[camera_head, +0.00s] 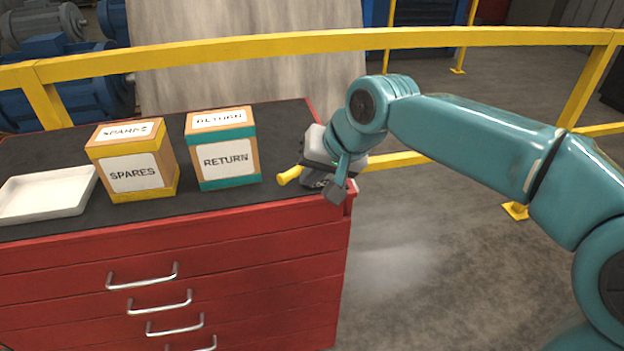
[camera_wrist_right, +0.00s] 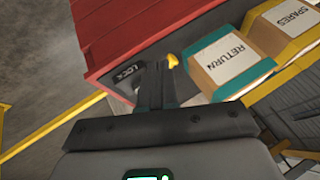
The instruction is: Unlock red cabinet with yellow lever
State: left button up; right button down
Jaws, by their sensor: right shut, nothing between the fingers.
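The red cabinet (camera_head: 180,265) has a dark top and several drawers with silver handles. The yellow lever (camera_head: 289,175) sticks out at the right end of its top, pointing left toward the cartons; its knob also shows in the right wrist view (camera_wrist_right: 172,61). A dark plate marked LOCK (camera_wrist_right: 127,75) lies beside it in that view. My right gripper (camera_head: 320,172) is at the lever's base end and hides part of the lock. Its fingers (camera_wrist_right: 155,78) are shut and empty, close to the lever; I cannot tell whether they touch it. My left gripper is not in view.
A RETURN carton (camera_head: 224,160), a SPARES carton (camera_head: 133,172) and a white tray (camera_head: 45,193) stand left of the lever on the cabinet top. A yellow rail (camera_head: 240,49) runs behind the cabinet. The floor to the right (camera_head: 420,250) is clear.

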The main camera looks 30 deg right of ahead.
notch_tip(320, 180, up, 4)
jog(key=s, duration=0.2)
jog(key=w+a+f+n+g, duration=0.1)
jog(key=a+f+g, duration=0.15)
jog(key=f, duration=1.15)
jog(key=a+f+n+g, duration=0.1)
jog(key=a+f, duration=0.3)
jog(key=f, duration=1.1)
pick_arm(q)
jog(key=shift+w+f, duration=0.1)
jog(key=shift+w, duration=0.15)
pick_arm(e)
jog(key=s+a+f+g+y, duration=0.1)
jog(key=s+a+f+g, duration=0.1)
jog(key=s+f, duration=1.7)
jog(key=shift+s+a+f+n, duration=0.3)
jog(key=shift+s+a+f, duration=0.1)
jog(key=shift+a+f, duration=0.4)
jog(key=shift+d+g, duration=0.1)
jog(key=shift+g, duration=0.15)
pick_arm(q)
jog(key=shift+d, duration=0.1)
